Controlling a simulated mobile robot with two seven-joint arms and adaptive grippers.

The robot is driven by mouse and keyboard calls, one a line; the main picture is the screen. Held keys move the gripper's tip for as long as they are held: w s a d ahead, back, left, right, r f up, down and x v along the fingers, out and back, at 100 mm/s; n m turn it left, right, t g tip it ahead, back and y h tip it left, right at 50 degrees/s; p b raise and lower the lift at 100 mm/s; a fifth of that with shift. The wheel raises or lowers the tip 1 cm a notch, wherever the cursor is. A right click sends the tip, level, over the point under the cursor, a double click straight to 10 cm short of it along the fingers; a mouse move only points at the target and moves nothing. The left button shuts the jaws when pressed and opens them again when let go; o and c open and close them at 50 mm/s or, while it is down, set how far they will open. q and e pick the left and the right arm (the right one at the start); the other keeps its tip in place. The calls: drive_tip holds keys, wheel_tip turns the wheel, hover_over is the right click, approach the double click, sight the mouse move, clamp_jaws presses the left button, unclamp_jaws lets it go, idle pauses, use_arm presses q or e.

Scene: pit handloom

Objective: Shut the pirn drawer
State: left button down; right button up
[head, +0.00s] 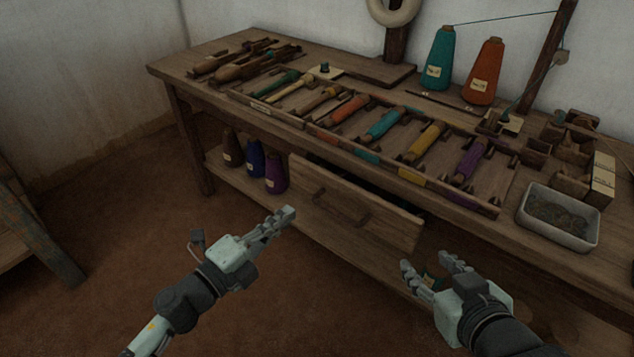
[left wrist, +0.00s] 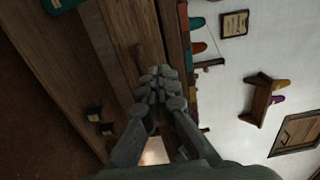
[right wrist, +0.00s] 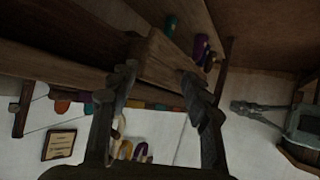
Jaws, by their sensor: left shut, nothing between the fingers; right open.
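The pirn drawer (head: 350,205) is a plain wooden drawer under the bench top, standing partly pulled out, with a dark gap behind its front. Two small handles show on its front. My left gripper (head: 288,212) is shut and empty, in front of the drawer's left part; contact cannot be told. Its closed fingers (left wrist: 160,82) show in the left wrist view before wooden boards. My right gripper (head: 424,262) is open, near and below the drawer's right end. In the right wrist view a wooden end, apparently the drawer's (right wrist: 165,62), shows beyond the spread fingers.
The bench top carries a long rack (head: 315,128) of coloured pirns, a metal tray (head: 558,217) and a teal cone (head: 438,60) beside an orange cone (head: 484,72). Several dark cones (head: 255,160) stand on the lower shelf left of the drawer. The floor in front is clear.

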sight(328, 179)
use_arm(q)
drive_tip(key=x, duration=1)
drive_tip(key=shift+p, duration=0.3)
drive_tip(key=shift+w+d, duration=0.3)
drive_tip(key=shift+w, duration=0.2)
use_arm(e)
drive_tip(key=shift+s+d+f+g+h, duration=0.6)
drive_tip(key=shift+s+d+f+g, duration=0.5)
drive_tip(key=shift+d+f, duration=0.3)
